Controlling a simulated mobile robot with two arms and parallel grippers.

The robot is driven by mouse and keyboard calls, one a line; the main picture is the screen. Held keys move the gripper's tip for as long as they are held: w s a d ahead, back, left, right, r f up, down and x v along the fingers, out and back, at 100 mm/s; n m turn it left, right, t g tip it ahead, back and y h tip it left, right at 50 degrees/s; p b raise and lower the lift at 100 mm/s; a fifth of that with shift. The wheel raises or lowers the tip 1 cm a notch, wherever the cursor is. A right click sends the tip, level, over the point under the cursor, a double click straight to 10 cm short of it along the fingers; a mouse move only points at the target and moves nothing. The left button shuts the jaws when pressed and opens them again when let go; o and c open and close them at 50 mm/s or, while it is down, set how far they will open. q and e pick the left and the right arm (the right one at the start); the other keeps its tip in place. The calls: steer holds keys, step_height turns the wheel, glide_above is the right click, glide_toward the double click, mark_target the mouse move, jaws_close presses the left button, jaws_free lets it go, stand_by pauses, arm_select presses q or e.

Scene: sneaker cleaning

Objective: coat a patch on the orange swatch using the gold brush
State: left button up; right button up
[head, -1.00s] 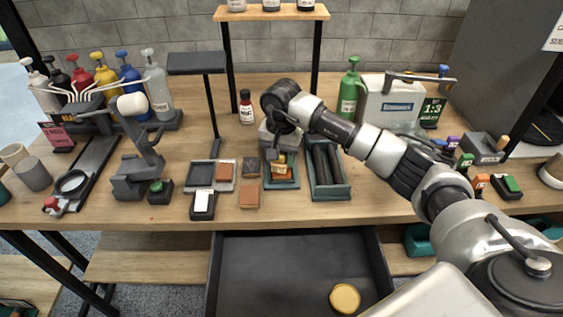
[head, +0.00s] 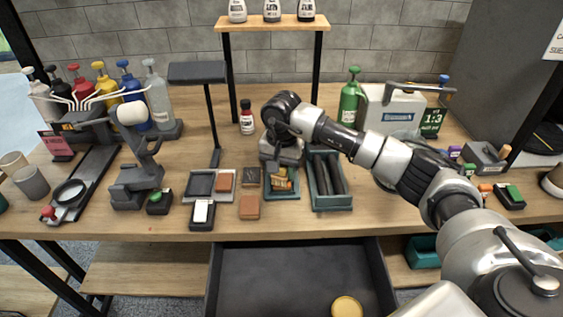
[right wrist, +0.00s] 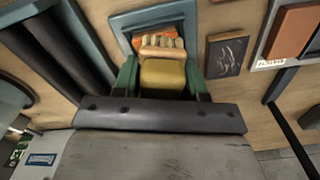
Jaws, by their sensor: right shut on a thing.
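My right gripper (right wrist: 161,82) is over the small teal tray (head: 282,194), its green fingers on both sides of the gold brush (right wrist: 163,75) and shut on it. The brush's cream bristles show beyond the gold block, in or just above the tray. The right wrist view also shows something orange in the tray. An orange-brown swatch (head: 225,180) lies on a grey holder left of the tray; it also shows in the right wrist view (right wrist: 294,31). A similar loose swatch (head: 249,207) lies nearer the front edge. My left gripper is out of view.
A dark swatch (head: 251,177) lies between holder and teal tray. A teal box with dark rolls (head: 328,205) stands right of the tray. An open drawer (head: 285,275) is below the front edge.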

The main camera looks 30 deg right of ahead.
steer(key=shift+s+a+p, duration=0.15)
steer(key=shift+s+a, duration=0.25)
steer(key=shift+s, duration=0.4)
steer(key=shift+s+a+p, duration=0.15)
steer(key=shift+s+a, duration=0.25)
steer(key=shift+s, duration=0.4)
steer(key=shift+r, duration=0.2)
step_height(320, 180, up, 6)
steer(key=p, duration=0.3)
steer(key=shift+f, duration=0.1)
steer(key=shift+r+p, duration=0.6)
steer(key=shift+r, duration=0.9)
